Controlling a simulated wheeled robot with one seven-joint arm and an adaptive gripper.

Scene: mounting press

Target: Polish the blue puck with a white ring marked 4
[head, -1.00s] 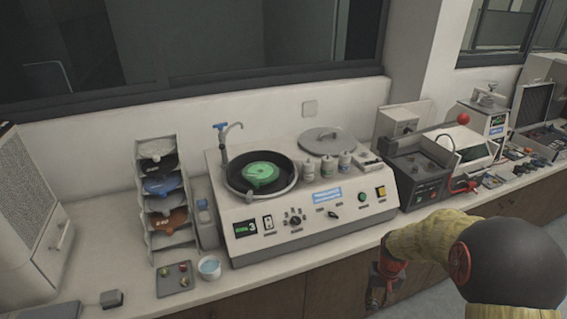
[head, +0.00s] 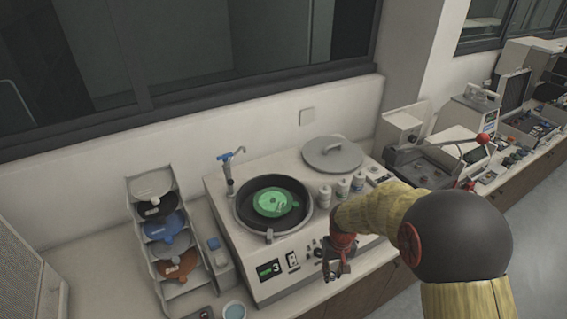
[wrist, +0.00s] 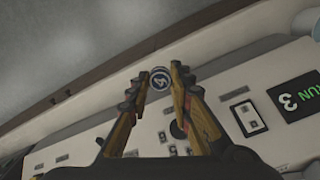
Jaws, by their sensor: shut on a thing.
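My gripper (head: 337,270) hangs over the front panel of the polishing machine (head: 222,190). In the wrist view the jaws (wrist: 158,90) are shut on a small blue puck with a white ring (wrist: 160,81). Its face shows a white mark, turned sideways, that looks like a 4. The fingers cover the puck's sides. The machine's round bowl holds a green polishing disc (head: 272,203), to the left of and behind my gripper.
A rack (head: 136,220) of coloured discs stands left of the machine. A round grey lid (head: 332,155) and several white bottles (head: 343,188) sit on the machine's top. A press with a red-knobbed lever (head: 483,138) stands right. A small cup (head: 234,311) is at the front left.

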